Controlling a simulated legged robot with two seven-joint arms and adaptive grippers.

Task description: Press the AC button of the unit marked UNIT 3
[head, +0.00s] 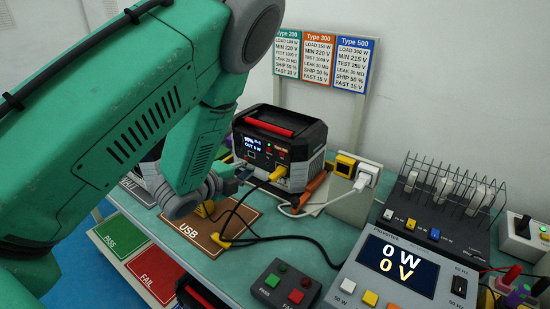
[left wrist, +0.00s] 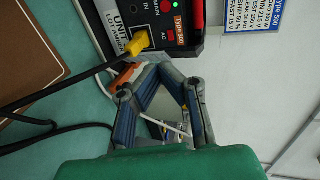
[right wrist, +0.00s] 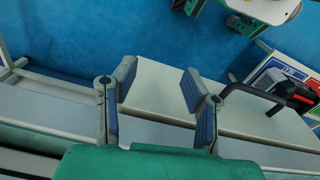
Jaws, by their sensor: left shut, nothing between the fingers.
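A black unit (head: 280,145) with a red handle and a lit display stands on the bench. Its front also shows in the left wrist view (left wrist: 150,20), with a "Type 300" tag and a "UNIT" label whose number I cannot read. The AC button (left wrist: 172,40) is on that front, right of a yellow plug (left wrist: 136,43). My left gripper (head: 230,177) is shut and empty in front of the unit; in the left wrist view its fingertips (left wrist: 168,70) are just below the AC button, apparently apart from it. My right gripper (right wrist: 158,80) is open and empty, away from the unit.
A yellow plug (head: 279,172) and black cable run from the unit across the bench. A brown USB mat (head: 240,222) lies in front. My left arm hides another unit.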

